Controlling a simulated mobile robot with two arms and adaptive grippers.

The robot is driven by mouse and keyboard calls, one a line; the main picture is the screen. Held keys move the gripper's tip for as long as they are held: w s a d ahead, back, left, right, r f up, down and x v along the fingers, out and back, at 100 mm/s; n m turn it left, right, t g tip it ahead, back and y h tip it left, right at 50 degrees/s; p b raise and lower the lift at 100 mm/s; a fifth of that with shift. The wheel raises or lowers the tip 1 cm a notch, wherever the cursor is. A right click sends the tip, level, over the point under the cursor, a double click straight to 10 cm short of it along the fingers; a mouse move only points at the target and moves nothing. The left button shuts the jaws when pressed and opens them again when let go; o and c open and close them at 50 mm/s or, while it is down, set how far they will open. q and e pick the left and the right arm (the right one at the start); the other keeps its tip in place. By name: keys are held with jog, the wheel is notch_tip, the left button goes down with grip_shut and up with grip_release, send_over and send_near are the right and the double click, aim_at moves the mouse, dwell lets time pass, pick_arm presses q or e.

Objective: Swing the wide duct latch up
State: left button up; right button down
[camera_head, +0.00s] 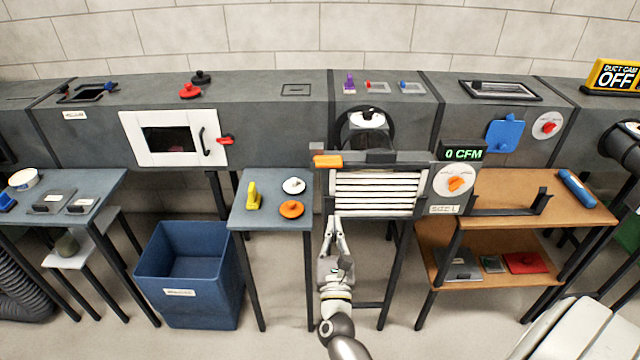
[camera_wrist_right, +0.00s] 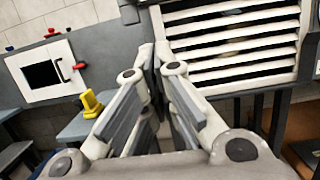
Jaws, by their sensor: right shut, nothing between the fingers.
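I cannot tell for sure which part is the wide duct latch. An orange latch-like piece (camera_head: 328,161) lies level at the upper left of the louvred filter housing (camera_head: 323,190). A red latch (camera_head: 225,140) sits at the right edge of the white duct door (camera_head: 133,126) and also shows in the wrist view (camera_wrist_right: 79,67). My right gripper (camera_head: 335,222) is shut and empty, fingers upward, near the housing's lower left corner and below the orange piece. In the wrist view, my right fingertips (camera_wrist_right: 154,52) are beside the louvres (camera_wrist_right: 235,45). My left gripper is not in view.
A small table (camera_head: 270,216) with yellow, white and orange parts stands left of my right gripper. A blue bin (camera_head: 190,235) is on the floor further left. A brown shelf unit (camera_head: 500,200) stands to the right. A dial (camera_head: 455,182) is beside the louvres.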

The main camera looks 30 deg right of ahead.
aim_at(333, 171)
jog(key=shift+w+d, duration=0.1)
jog(key=p+x, duration=0.2)
jog(key=x, duration=0.8)
jog(key=shift+r, duration=0.15)
notch_tip(333, 171, up, 2)
jog(key=shift+r+p, duration=0.1)
jog(key=shift+p, duration=1.1)
jog(key=shift+r+p, duration=0.35)
jog(key=shift+r, duration=0.35)
